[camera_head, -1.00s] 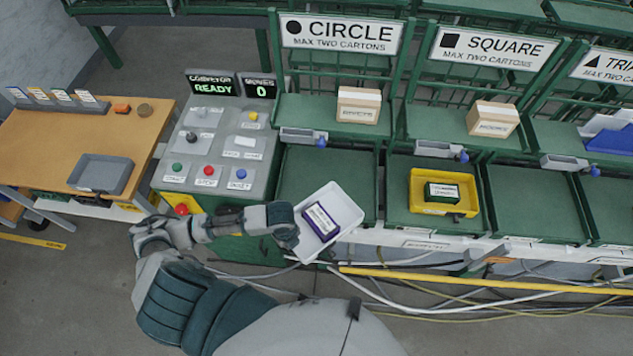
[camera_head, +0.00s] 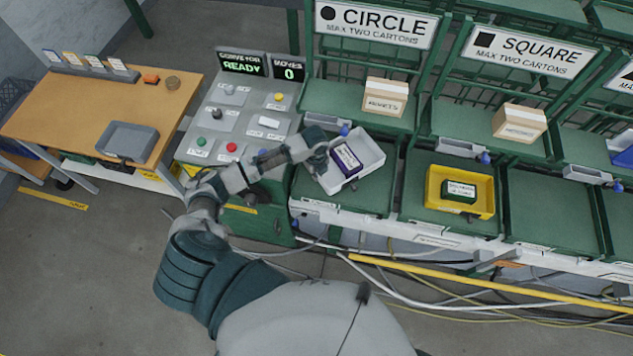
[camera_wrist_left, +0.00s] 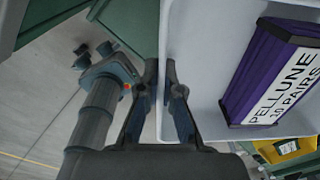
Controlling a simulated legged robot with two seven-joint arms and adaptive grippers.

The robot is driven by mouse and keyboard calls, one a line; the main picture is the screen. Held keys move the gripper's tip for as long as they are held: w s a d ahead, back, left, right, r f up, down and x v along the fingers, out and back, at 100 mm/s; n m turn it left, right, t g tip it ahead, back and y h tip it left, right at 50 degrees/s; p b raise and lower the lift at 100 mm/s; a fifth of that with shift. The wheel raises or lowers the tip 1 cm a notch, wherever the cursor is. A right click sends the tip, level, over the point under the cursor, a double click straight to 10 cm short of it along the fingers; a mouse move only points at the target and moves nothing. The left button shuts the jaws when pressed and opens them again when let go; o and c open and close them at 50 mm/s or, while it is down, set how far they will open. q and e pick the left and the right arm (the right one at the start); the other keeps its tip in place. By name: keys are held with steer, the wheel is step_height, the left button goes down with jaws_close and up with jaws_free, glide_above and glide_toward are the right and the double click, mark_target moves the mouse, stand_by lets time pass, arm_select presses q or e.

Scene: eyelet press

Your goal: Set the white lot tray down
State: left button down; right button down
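The white lot tray (camera_head: 372,160) is over the left part of the green shelf (camera_head: 348,196) below the CIRCLE sign, turned at an angle. A purple box with a white label (camera_head: 345,158) lies in it. My left gripper (camera_head: 321,162) is at the tray's left side. In the left wrist view its fingers (camera_wrist_left: 165,95) stand on both sides of the tray's white wall (camera_wrist_left: 200,55), shut on it. The box there reads PELLUNE 10 PAIRS. I cannot tell whether the tray's underside touches the shelf. My right gripper is not in view.
A yellow tray (camera_head: 482,191) with a dark green box stands on the shelf to the right. The control panel (camera_head: 238,125) is left of the CIRCLE bay. A carton (camera_head: 385,98) sits on the ledge behind. A grey tray (camera_head: 128,142) is on the wooden table.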

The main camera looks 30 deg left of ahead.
mark_target(317, 187)
arm_select(q)
steer(key=shift+s+f, duration=0.1)
steer(key=shift+f, duration=1.25)
step_height(317, 187, down, 3)
steer(key=shift+f+p, duration=0.15)
steer(key=shift+p, duration=0.25)
steer(key=shift+w+f, duration=0.2)
steer(key=shift+f, duration=0.05)
steer(key=c, duration=1.7)
jaws_free()
steer(key=shift+s+f, duration=0.1)
steer(key=shift+f, duration=0.05)
steer(key=shift+c, duration=0.2)
steer(key=o, duration=0.4)
